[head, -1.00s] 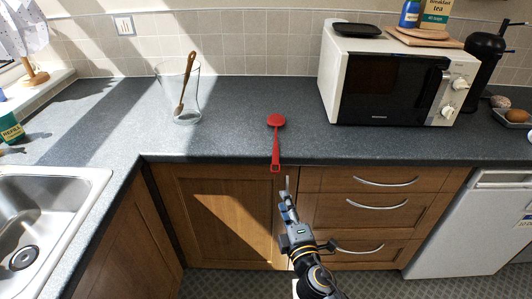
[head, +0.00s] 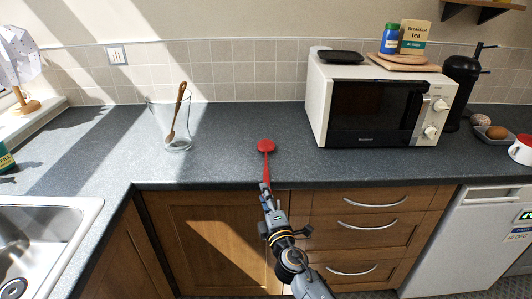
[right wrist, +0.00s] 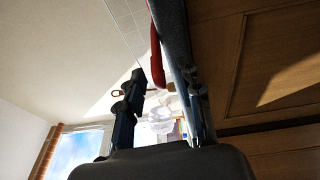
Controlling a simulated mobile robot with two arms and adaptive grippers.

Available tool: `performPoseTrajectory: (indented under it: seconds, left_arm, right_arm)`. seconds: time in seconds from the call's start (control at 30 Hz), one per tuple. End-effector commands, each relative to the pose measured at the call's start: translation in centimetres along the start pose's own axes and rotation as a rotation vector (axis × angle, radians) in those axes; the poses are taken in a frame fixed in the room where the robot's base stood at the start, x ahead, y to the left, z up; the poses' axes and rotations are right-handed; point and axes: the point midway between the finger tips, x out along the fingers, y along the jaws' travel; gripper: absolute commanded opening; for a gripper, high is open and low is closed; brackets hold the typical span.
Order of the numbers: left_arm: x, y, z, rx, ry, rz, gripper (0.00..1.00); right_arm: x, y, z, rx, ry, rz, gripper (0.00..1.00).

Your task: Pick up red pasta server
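The red pasta server (head: 265,147) lies on the dark grey counter. Its round head points toward the wall and its handle runs to the counter's front edge. My right gripper (head: 264,187) is at the handle's near end, by that edge. In the right wrist view its fingers (right wrist: 163,78) are spread apart. The red handle (right wrist: 155,60) shows just beyond the fingertips, toward the gap between them; no contact is visible. The fingers hide the handle's near end in the head view. My left gripper is not in view.
A clear glass container (head: 178,145) with a wooden utensil stands left of the server. A white microwave (head: 316,110) stands to the right. The sink (head: 75,217) is at the left. Wooden cabinets and drawers (head: 360,225) lie below the counter (head: 225,165), which is clear around the server.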

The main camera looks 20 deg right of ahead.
Motion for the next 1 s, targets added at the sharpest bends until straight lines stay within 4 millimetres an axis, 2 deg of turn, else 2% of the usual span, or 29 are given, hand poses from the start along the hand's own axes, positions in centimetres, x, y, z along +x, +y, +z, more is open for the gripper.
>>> performPoseTrajectory:
  seconds: [0.1, 0.2, 0.47, 0.63, 0.67, 1.0]
  left_arm:
    - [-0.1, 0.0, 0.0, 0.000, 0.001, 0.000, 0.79]
    - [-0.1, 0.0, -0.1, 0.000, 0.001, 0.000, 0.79]
    - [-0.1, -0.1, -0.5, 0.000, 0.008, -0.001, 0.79]
    - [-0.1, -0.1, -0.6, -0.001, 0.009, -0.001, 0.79]
    - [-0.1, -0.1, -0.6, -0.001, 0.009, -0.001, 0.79]
    - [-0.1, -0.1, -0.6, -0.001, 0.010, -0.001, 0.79]
  right_arm:
    - [1.8, 0.1, 0.0, 0.000, -0.001, 0.001, 0.35]
    - [2.5, 0.0, 0.0, 0.000, 0.000, 0.000, 0.35]
    - [2.7, 0.0, 0.0, 0.000, 0.001, 0.000, 0.35]
    - [2.7, 0.0, 0.0, 0.000, 0.001, 0.000, 0.03]
    - [2.7, 0.0, 0.0, 0.000, 0.001, 0.000, 0.00]
    - [2.7, 0.0, 0.0, 0.000, 0.000, 0.000, 0.00]
